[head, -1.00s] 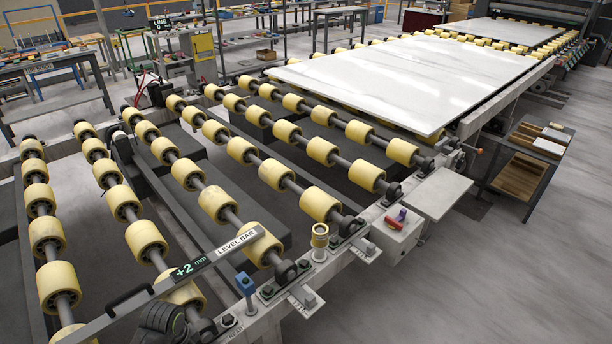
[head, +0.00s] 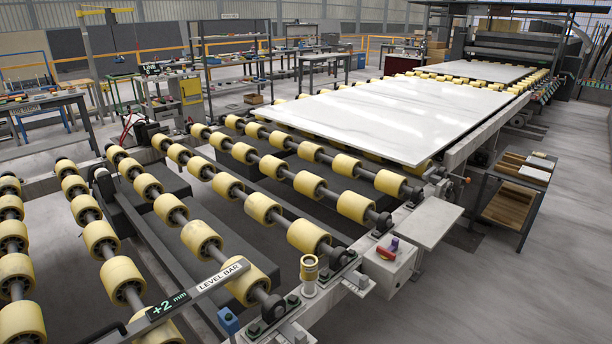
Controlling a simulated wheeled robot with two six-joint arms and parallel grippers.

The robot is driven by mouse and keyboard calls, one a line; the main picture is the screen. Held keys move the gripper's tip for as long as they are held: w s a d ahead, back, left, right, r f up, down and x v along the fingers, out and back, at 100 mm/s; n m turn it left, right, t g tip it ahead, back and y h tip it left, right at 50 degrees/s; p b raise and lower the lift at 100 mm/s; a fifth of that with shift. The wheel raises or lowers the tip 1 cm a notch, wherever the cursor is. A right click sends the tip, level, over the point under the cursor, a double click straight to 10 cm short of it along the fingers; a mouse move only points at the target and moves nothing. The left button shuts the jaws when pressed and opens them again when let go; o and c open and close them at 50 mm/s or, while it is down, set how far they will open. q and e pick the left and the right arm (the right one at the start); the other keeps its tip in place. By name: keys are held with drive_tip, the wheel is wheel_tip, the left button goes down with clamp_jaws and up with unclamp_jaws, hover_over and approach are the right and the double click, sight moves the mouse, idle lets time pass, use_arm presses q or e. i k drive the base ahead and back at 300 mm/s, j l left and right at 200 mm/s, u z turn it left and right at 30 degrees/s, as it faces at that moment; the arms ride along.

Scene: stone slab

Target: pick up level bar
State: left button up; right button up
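The level bar (head: 196,296) is a long grey bar at the lower left of the head view. It carries a white "LEVEL BAR" label and a dark display reading "+2 mm". It lies slantwise across the yellow rollers (head: 122,280) near the front rail. Its near end, with part of a black handle, runs out of the bottom of the picture. Neither of my grippers is in view.
A white stone slab (head: 400,118) lies on the rollers further back. A control box with a red button (head: 387,256) and a small grey shelf (head: 430,222) stick out from the frame's right side. A side table (head: 520,175) stands at the right, with open floor in front.

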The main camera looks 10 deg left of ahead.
sight(173, 305)
drive_tip(key=u, duration=1.2)
